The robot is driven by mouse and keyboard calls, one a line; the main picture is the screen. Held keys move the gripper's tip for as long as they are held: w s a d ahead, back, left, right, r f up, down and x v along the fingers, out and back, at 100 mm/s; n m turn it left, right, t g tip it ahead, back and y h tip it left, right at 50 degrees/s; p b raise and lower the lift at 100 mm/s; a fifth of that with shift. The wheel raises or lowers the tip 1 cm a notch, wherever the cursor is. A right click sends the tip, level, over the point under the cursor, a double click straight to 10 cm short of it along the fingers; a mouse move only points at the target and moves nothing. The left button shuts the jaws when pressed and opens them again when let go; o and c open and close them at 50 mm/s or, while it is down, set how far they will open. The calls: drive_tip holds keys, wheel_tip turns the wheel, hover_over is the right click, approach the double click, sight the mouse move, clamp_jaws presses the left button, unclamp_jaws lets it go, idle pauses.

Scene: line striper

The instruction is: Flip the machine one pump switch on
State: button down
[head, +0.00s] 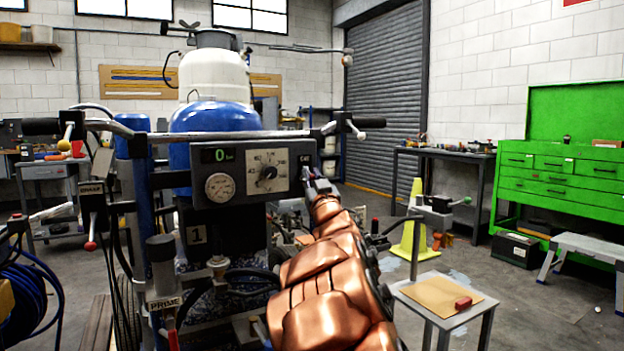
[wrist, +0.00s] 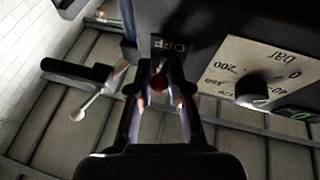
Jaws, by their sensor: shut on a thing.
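Machine one carries a dark control panel (head: 255,168) with a lit green readout, a round gauge and a dial. A plate marked "1" (head: 197,236) is below it. The pump switch sits at the panel's right end, mostly hidden by my gripper (head: 312,176) in the head view. In the wrist view its red tip (wrist: 159,81) lies between the two fingertips of my gripper (wrist: 158,95), which are shut on it. A small label (wrist: 170,46) beside the switch looks upside down and seems to read OFF.
The dial plate (wrist: 250,72) is close to the fingers. A black-handled lever (wrist: 75,70) and a pale-knobbed lever (wrist: 78,114) stick out nearby. A small table (head: 440,295) stands at right, with a yellow cone (head: 410,240) behind it.

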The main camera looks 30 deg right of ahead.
sight(309, 168)
drive_tip(key=shift+r+g+y+p, duration=0.3)
drive_tip(key=shift+r+p, duration=0.05)
drive_tip(key=shift+p, duration=1.05)
drive_tip(key=r+g+p, duration=0.1)
drive_tip(key=p, duration=0.4)
drive_tip(key=shift+s+n+p, duration=0.15)
drive_tip(key=shift+n+p, duration=0.15)
drive_tip(key=g+p, duration=0.1)
drive_tip(key=p, duration=0.3)
drive_tip(key=g+y+p, duration=0.1)
drive_tip(key=p, duration=0.3)
drive_tip(key=shift+r+n+g+p, duration=0.3)
drive_tip(key=shift+r+p, duration=0.05)
drive_tip(key=shift+p, duration=0.05)
drive_tip(key=g+p, duration=0.1)
drive_tip(key=p, duration=0.4)
drive_tip(key=r+g+y+p, duration=0.1)
drive_tip(key=p, duration=0.4)
drive_tip(key=shift+r+n+g, duration=0.1)
drive_tip(key=shift+n+g, duration=0.2)
drive_tip(key=shift+g, duration=0.1)
drive_tip(key=g+p, duration=0.1)
drive_tip(key=p, duration=0.4)
drive_tip(key=shift+r+g+p, duration=0.1)
drive_tip(key=shift+g+p, duration=0.2)
drive_tip(key=shift+p, duration=0.1)
drive_tip(key=shift+g+y+p, duration=0.3)
drive_tip(key=shift+g+p, duration=0.1)
drive_tip(key=shift+p, duration=0.65)
